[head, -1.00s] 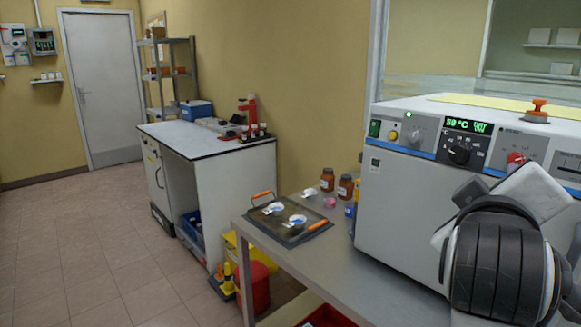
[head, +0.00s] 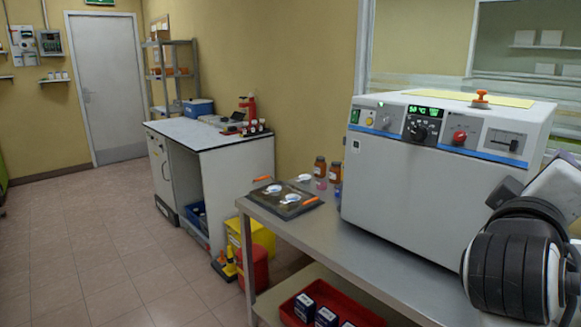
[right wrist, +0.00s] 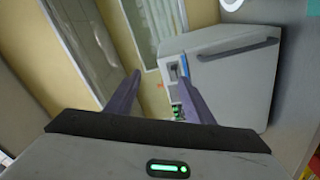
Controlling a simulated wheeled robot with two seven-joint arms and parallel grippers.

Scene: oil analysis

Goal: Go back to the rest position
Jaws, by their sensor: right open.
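My right arm shows at the right edge of the head view, in front of the large grey oven-like machine (head: 420,185); its gripper is outside that view. In the right wrist view my right gripper (right wrist: 163,85) is open, with its two fingers apart and nothing between them. Beyond the fingers that view shows a tilted grey box-shaped appliance (right wrist: 225,75) with a dark handle. My left gripper is in neither view.
The metal table (head: 330,240) carries the machine and a dark tray (head: 298,209) with orange handles and white dishes. Brown bottles (head: 320,170) stand behind it. A red bin (head: 325,298) with boxes sits below. A white bench (head: 235,175) stands left. The tiled floor (head: 90,255) at left is clear.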

